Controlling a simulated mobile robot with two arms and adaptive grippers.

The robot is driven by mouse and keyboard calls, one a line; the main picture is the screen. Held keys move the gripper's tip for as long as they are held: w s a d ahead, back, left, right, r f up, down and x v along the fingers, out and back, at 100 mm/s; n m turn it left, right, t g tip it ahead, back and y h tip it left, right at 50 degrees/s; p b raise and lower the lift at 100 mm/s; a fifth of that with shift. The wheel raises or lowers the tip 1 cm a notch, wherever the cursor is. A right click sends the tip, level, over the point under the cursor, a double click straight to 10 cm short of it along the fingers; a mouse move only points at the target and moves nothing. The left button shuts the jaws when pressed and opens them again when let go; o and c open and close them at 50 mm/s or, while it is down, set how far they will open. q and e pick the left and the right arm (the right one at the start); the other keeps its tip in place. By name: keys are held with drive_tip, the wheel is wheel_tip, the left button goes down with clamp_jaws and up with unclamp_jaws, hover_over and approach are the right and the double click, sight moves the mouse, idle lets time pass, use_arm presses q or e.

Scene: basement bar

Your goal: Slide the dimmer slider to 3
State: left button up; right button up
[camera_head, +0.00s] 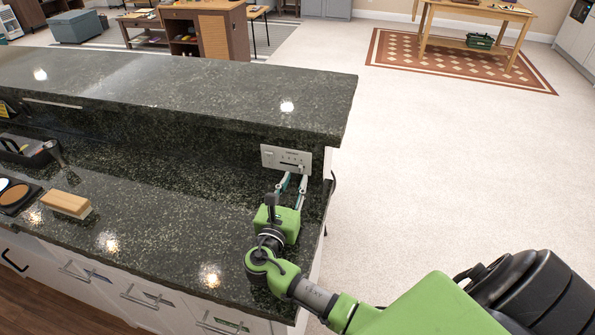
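The dimmer panel (286,155), a pale metal plate, is on the upright face between the lower counter and the raised ledge, near the counter's right end. A slot and small marks show on it, but the numbers and the slider's exact setting are too small to read. My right gripper (295,177), green with pale fingers, is at the panel's lower right part. Its two fingers are apart, with a gap between them. Whether the tips touch the slider I cannot tell; they partly hide the panel's lower edge. My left gripper is not in view.
The dark granite lower counter (165,225) is mostly clear. A wooden brush (67,204), a round-pan palette (14,196) and a dark caddy (28,153) are at its left. The raised ledge (190,90) overhangs the panel. Open carpet lies to the right.

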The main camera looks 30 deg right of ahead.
sight(300, 170)
drive_tip(key=x, duration=0.3)
drive_tip(key=shift+d+r, duration=0.1)
drive_tip(key=shift+d, duration=0.05)
drive_tip(key=shift+w+d, duration=0.15)
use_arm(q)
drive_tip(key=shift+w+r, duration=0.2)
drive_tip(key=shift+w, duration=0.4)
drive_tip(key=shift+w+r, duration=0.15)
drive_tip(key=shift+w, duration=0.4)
use_arm(e)
drive_tip(key=shift+w, duration=0.1)
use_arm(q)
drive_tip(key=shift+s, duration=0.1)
use_arm(e)
clamp_jaws()
drive_tip(key=shift+w+a, duration=0.6)
drive_tip(key=shift+w, duration=0.1)
unclamp_jaws()
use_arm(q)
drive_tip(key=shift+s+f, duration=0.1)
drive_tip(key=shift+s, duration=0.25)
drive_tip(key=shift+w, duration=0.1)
